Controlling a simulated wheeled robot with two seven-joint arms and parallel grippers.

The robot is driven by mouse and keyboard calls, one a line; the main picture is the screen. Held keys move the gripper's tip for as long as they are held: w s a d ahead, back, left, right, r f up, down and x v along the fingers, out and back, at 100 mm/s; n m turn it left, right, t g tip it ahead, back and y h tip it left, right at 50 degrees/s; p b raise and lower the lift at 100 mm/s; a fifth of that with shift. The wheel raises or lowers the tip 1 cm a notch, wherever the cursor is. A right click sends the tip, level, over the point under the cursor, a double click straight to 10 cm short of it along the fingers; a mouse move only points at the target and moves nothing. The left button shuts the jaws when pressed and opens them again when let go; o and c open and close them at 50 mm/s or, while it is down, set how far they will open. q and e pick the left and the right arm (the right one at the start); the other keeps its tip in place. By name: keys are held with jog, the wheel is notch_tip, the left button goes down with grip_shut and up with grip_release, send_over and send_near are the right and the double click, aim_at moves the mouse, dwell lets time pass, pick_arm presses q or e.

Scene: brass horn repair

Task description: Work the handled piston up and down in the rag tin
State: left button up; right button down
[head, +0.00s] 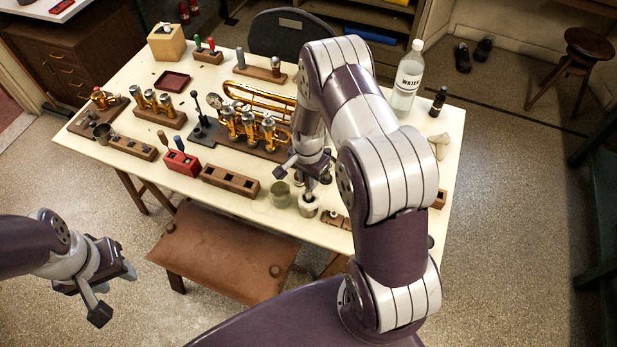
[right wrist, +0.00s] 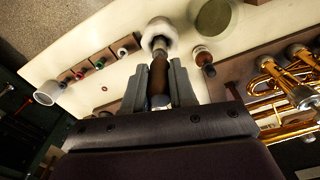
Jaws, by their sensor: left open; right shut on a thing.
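My right gripper (head: 311,180) is shut on the brown handle of the handled piston (right wrist: 159,80), which lies between its two fingers in the right wrist view. The piston's metal end (right wrist: 158,45) points down at the small pale rag tin (right wrist: 166,26) and appears to be at or in its mouth; how deep I cannot tell. The rag tin also shows in the head view (head: 308,206), right under my right gripper, near the table's front edge. My left gripper (head: 117,288) is open and empty, off the table at the lower left.
A wooden block with holes (head: 230,181) and a brass horn (head: 255,115) lie farther left and back. A water bottle (head: 407,80) stands at the back right. A brown stool (head: 225,250) is in front of the table.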

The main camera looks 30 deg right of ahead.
jog(key=shift+r, duration=0.4)
jog(key=shift+f, duration=0.2)
jog(key=shift+f+b, duration=1.4)
jog(key=shift+f, duration=0.3)
jog(key=shift+r+p, duration=1.45)
jog(key=shift+r, duration=0.35)
jog(key=shift+f, duration=0.1)
jog(key=shift+r, duration=0.2)
